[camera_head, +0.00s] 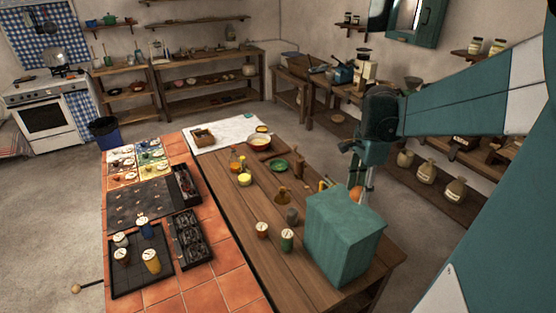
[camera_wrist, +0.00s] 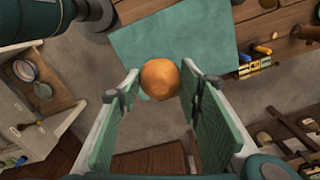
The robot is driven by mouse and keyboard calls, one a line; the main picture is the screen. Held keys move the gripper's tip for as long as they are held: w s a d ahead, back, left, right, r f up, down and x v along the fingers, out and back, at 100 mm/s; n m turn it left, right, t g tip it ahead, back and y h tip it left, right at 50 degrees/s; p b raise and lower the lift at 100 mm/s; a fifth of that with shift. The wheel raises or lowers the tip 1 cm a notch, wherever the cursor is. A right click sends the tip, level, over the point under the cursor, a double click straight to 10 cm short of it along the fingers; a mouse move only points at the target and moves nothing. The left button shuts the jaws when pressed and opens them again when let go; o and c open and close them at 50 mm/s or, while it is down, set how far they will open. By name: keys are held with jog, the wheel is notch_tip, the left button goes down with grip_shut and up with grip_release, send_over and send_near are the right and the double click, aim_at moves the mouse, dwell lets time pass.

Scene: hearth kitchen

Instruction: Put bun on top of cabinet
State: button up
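The bun (camera_wrist: 160,78) is a round, orange-brown ball between the two fingertips of my gripper (camera_wrist: 160,82) in the wrist view. Both fingers press against its sides. In the head view the bun (camera_head: 356,192) shows as a small orange patch under my gripper (camera_head: 362,186), at the far upper edge of the cabinet. The cabinet (camera_head: 345,240) is a teal box at the near right end of the wooden table. Its teal face (camera_wrist: 195,40) lies behind the bun in the wrist view, and the bun overlaps its edge. I cannot tell the height gap.
The wooden table (camera_head: 245,222) holds jars (camera_head: 287,240), a green plate (camera_head: 278,165) and a bowl (camera_head: 259,143). Tiled counter (camera_head: 235,290) with trays lies to the left. Shelves with pots (camera_head: 427,170) stand at the right. The cabinet's top looks clear.

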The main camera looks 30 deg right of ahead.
aim_at(360, 188)
jog(key=shift+f, duration=2.45)
jog(key=shift+f, duration=2.1)
jog(key=shift+f, duration=0.15)
jog(key=o, duration=0.7)
jog(key=shift+c, duration=0.2)
jog(key=shift+r, duration=6.2)
jog(key=shift+a, duration=0.1)
